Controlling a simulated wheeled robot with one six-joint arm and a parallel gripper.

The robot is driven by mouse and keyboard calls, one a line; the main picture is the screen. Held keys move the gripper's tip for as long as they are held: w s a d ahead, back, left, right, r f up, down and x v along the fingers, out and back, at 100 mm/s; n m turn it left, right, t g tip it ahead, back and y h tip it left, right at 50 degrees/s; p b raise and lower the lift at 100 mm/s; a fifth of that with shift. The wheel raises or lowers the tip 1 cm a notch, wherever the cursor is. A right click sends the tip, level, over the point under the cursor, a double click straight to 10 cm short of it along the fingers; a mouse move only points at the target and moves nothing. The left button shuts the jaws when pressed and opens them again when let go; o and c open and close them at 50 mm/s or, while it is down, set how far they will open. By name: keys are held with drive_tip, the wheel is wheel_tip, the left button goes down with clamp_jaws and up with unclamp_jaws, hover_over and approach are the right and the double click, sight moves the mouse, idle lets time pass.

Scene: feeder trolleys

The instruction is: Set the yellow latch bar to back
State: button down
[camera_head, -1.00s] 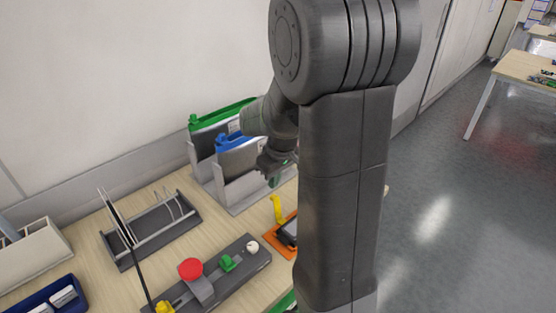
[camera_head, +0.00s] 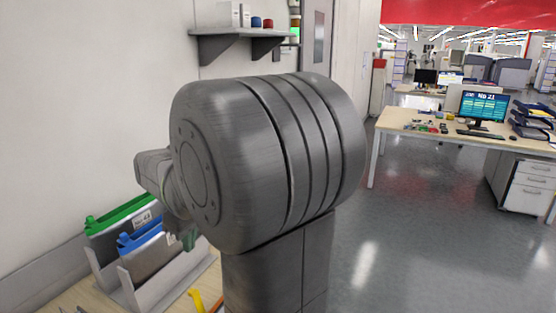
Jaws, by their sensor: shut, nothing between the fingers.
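A yellow upright piece (camera_head: 196,300) shows at the bottom edge of the head view, beside a bit of orange. Only its upper part is in the picture, and I cannot tell whether it is the latch bar or how it is set. My gripper is hidden behind my large dark arm joint, which fills the middle of the view.
A grey rack (camera_head: 165,285) on the wooden bench holds a green-topped cassette (camera_head: 120,214) and a blue-topped cassette (camera_head: 143,240), left of my arm. A wall shelf (camera_head: 245,33) hangs above. A desk (camera_head: 430,125) with a monitor stands far right, with open floor before it.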

sight(191, 290)
drive_tip(key=a+f, duration=0.1)
drive_tip(key=f, duration=0.8)
drive_tip(key=w+a+f, duration=0.1)
drive_tip(key=f, duration=0.4)
drive_tip(key=shift+a+f, duration=0.25)
drive_tip(key=shift+a, duration=0.05)
drive_tip(key=shift+f, duration=0.15)
drive_tip(key=shift+d, duration=0.1)
